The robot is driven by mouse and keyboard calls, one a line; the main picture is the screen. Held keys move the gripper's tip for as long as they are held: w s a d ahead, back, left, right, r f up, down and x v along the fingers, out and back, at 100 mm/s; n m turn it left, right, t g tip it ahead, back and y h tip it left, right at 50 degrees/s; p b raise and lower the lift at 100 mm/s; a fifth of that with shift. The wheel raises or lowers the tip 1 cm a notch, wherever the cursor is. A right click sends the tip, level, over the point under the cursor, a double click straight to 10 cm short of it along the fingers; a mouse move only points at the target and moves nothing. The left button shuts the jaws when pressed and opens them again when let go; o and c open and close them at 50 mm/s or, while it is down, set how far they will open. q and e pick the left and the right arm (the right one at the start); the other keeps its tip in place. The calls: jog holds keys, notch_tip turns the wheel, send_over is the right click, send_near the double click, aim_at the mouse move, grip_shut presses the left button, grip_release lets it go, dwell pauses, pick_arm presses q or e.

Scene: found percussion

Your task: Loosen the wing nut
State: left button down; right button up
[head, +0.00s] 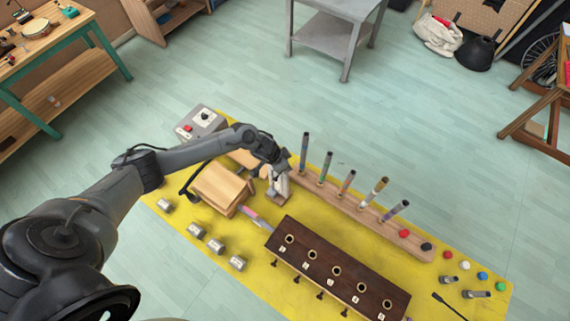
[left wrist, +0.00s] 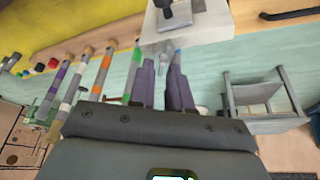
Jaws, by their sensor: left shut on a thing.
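My left arm reaches in from the left in the head view, and its gripper (head: 277,186) points down beside the back end of the light wooden rack. In the left wrist view the gripper's (left wrist: 162,62) two fingers close around a small grey metal piece, which looks like the wing nut (left wrist: 166,50). It sits at the edge of a pale grey block (left wrist: 205,28) with a dark part on it. The wing nut's wings are too small and partly hidden to make out; the head view hides it behind the gripper. My right gripper is not in view.
The wooden rack (head: 340,204) holds several upright coloured tubes close to the gripper. A wooden box (head: 220,188), a dark block with several holes (head: 337,268) and metal cans (head: 215,246) stand on the yellow mat (head: 265,290). A grey control box (head: 201,124) stands at the back.

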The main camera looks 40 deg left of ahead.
pick_arm(q)
jog(key=n, duration=0.2)
jog(key=n+y, duration=0.1)
jog(key=n, duration=0.1)
jog(key=shift+w+a+t, duration=0.1)
jog(key=shift+a+t, duration=0.1)
jog(key=shift+t, duration=0.1)
jog(key=shift+y, duration=0.3)
jog(key=shift+a+n+y, duration=0.2)
jog(key=shift+n+y, duration=0.5)
jog(key=shift+n, duration=1.3)
jog(key=n, duration=0.2)
jog(key=shift+n+g+y, duration=0.3)
jog(key=shift+g+y, duration=0.1)
jog(key=shift+a+n+y, duration=0.2)
jog(key=shift+n+y, duration=0.1)
jog(key=shift+n, duration=0.4)
